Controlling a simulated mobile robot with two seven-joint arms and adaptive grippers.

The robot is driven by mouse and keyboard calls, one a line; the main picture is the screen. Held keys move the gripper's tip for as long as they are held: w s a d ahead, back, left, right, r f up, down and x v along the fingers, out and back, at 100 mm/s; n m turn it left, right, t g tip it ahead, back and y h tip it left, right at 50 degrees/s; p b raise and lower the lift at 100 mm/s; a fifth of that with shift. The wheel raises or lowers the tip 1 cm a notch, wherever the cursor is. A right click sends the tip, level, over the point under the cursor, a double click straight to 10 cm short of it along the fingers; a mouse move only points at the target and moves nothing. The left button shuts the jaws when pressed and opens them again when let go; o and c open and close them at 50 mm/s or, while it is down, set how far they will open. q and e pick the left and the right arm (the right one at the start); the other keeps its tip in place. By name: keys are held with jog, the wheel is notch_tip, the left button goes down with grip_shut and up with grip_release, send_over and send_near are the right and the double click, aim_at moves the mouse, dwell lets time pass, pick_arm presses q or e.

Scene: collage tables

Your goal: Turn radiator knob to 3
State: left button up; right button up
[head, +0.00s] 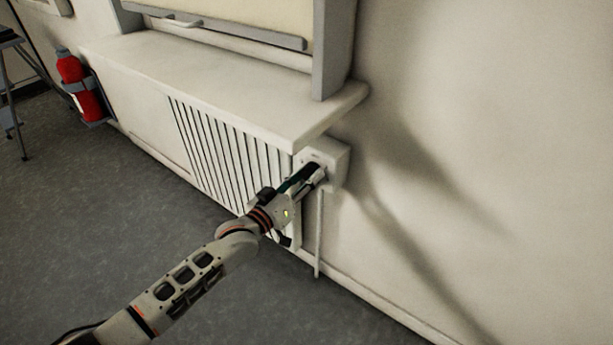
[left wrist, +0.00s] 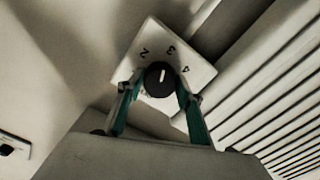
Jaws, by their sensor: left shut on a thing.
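The radiator knob (left wrist: 159,79) is round and black with a white mark, on a square white plate (left wrist: 190,48) that bears the numbers 2, 3 and 4. In the left wrist view the white mark points up and slightly right, roughly toward the 3. My left gripper (left wrist: 159,88) is shut on the knob, one green-padded finger on each side of it. In the head view the left gripper (head: 316,175) reaches the white box (head: 337,157) at the right end of the radiator and hides the knob. My right gripper is not in view.
The slatted radiator cover (head: 225,150) stands left of the box under a jutting windowsill (head: 215,75). A thin pipe (head: 319,235) runs down below the box. A red fire extinguisher (head: 80,85) is at the far left. The grey floor is clear near my arm.

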pick_arm(q)
jog(key=shift+r+m, duration=0.1)
jog(key=shift+m, duration=0.7)
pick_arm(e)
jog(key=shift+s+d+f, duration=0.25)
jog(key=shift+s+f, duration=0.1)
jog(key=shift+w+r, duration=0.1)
pick_arm(q)
jog(key=o, duration=1.1)
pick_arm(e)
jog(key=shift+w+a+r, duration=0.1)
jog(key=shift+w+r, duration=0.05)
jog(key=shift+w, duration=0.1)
